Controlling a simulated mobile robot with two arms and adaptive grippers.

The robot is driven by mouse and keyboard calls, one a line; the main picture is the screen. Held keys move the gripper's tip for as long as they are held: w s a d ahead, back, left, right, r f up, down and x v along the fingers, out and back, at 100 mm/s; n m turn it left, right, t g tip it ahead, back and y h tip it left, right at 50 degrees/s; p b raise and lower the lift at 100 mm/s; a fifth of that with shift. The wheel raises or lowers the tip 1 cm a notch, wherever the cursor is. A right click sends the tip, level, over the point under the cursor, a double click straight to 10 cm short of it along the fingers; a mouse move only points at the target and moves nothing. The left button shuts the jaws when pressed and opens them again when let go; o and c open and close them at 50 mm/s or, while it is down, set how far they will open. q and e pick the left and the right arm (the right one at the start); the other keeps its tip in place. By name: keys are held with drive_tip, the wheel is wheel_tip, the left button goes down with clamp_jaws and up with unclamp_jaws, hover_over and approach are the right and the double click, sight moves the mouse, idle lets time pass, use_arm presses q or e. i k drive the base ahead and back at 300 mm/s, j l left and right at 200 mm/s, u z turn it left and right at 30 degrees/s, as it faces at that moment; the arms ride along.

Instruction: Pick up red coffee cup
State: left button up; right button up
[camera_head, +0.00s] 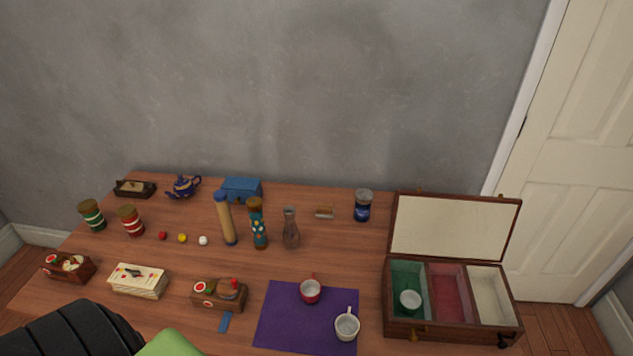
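The red coffee cup (310,291) stands upright on the purple mat (283,331), with a pale inside and its handle pointing to the back. A white cup (347,325) stands on the same mat, in front and to the right of it. Neither of my grippers can be made out in the head view. A dark ribbed part and a green part show at the bottom left edge, well to the left of the red cup, and I cannot tell what they are. Nothing touches or covers the red cup.
An open wooden case (452,334) with green, red and cream compartments stands at right; a cup (410,300) sits in its green compartment. A wooden box (218,296) stands left of the mat. Bottles, jars and a blue teapot (183,187) stand behind. Bare table lies behind the mat.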

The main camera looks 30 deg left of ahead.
sight(310, 289)
drive_tip(key=u, duration=1.1)
